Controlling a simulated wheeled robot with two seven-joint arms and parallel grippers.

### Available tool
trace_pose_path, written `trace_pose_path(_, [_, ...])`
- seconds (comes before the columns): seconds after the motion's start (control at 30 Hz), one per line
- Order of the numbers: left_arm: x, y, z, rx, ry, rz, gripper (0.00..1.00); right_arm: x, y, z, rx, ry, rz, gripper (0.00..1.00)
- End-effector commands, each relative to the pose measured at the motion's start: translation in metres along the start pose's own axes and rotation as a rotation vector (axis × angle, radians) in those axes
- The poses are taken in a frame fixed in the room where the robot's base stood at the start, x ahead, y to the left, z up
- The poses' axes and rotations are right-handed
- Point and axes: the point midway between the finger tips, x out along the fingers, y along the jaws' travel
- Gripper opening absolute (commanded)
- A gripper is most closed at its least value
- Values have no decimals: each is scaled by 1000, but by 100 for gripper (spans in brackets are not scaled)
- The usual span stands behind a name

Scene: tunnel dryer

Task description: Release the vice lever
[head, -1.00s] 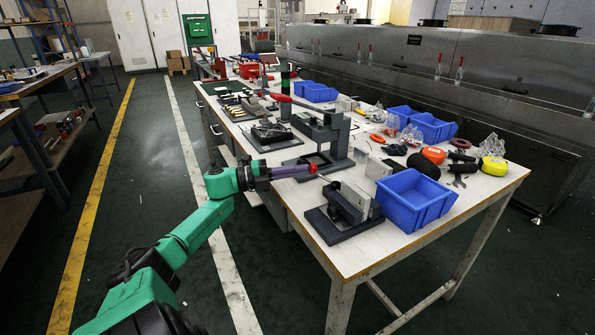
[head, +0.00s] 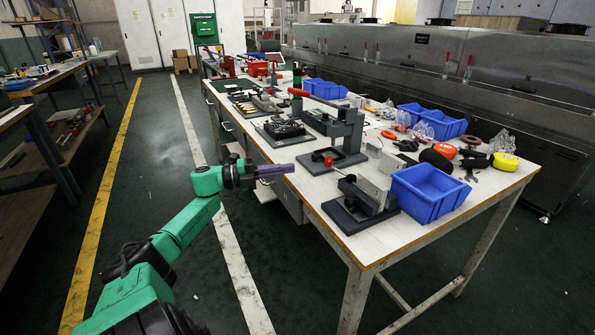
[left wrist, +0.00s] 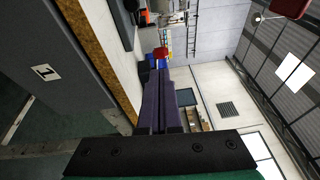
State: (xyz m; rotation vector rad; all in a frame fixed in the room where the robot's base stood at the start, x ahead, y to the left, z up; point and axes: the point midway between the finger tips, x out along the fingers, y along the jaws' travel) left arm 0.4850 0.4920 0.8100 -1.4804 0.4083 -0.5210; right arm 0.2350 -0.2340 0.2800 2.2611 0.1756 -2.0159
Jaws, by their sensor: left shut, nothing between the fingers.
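The vice (head: 366,196) sits on a dark base plate near the front left edge of the workbench. Its thin lever slants up to the left and ends in a red ball knob (head: 329,160). My left gripper (head: 292,169) is shut and empty, with purple-grey fingers pointing right. In the head view its tips are left of the red knob, with a visible gap, beside the bench's left edge. In the left wrist view the closed fingers (left wrist: 165,102) show in the middle; I cannot clearly make out the vice there. My right gripper is not in view.
A dark press (head: 346,133) stands just behind the vice. A blue bin (head: 428,194) is close on its right, with tools and a tape measure beyond. The workbench (head: 375,252) edge lies right of my left arm; the floor aisle on the left is clear.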

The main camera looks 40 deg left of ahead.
Motion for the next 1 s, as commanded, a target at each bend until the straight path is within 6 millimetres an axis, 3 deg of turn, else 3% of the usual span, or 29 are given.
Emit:
trace_pose_path(0.13, [-29, 3, 10, 2, -4, 1, 0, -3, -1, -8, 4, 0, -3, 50])
trace_pose_path(0.3, [-46, 2, 15, 1, -1, 0, 0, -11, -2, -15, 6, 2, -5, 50])
trace_pose_path(1.0, [-47, 1, 16, 0, 0, -1, 0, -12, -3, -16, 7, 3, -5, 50])
